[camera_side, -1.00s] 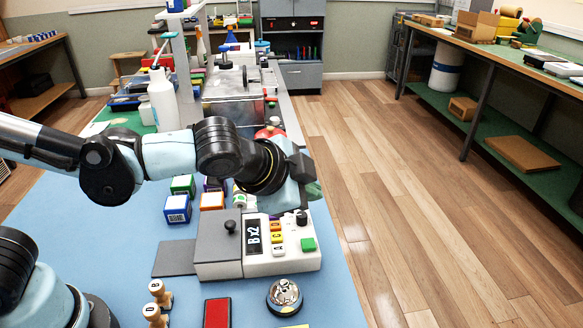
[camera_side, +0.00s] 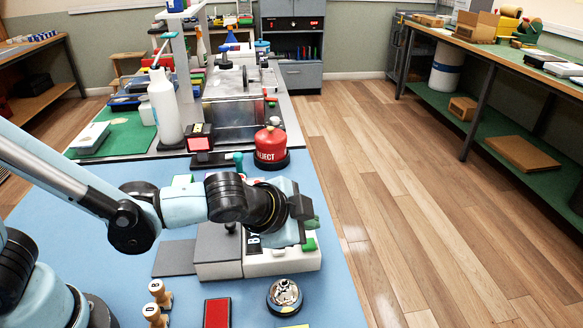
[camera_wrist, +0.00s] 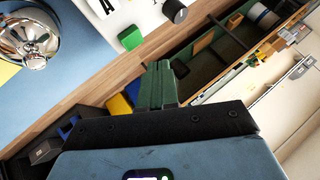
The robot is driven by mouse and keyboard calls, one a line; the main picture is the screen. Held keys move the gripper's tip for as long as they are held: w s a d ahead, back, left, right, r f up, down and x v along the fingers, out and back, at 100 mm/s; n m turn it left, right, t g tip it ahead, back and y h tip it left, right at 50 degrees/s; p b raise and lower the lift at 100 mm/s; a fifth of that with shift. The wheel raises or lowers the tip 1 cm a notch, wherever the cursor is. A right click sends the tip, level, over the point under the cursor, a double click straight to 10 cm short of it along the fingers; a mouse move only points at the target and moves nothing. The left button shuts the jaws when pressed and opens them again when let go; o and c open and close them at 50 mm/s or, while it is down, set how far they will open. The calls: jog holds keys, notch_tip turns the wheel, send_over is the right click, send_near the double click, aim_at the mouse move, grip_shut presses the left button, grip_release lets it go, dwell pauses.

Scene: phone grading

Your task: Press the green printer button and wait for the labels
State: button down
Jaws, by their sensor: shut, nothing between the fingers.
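The label printer (camera_side: 283,264) is a white and grey box near the front right of the blue table. Its green button (camera_side: 309,244) shows at the right end of its top, and again in the wrist view (camera_wrist: 130,38). My gripper (camera_side: 312,226) is shut and empty, at the button's far side in the side view. In the wrist view the shut green fingers (camera_wrist: 158,75) are below the button in the picture, with a visible gap. Whether they touch it in depth is hard to tell. My arm hides most of the printer's keys and part of its display. No label shows.
A silver bell (camera_side: 285,296) stands just in front of the printer. A red pad (camera_side: 217,312) and wooden stamps (camera_side: 159,294) lie to its left. The table's right edge is close beside the printer.

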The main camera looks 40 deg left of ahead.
aim_at(305, 246)
jog(key=shift+f, duration=0.95)
jog(key=shift+f, duration=0.15)
dwell(1.3)
jog(key=shift+f, duration=0.3)
jog(key=shift+f, duration=0.45)
dwell(0.8)
jog(key=shift+r, duration=0.9)
jog(key=shift+r, duration=2.5)
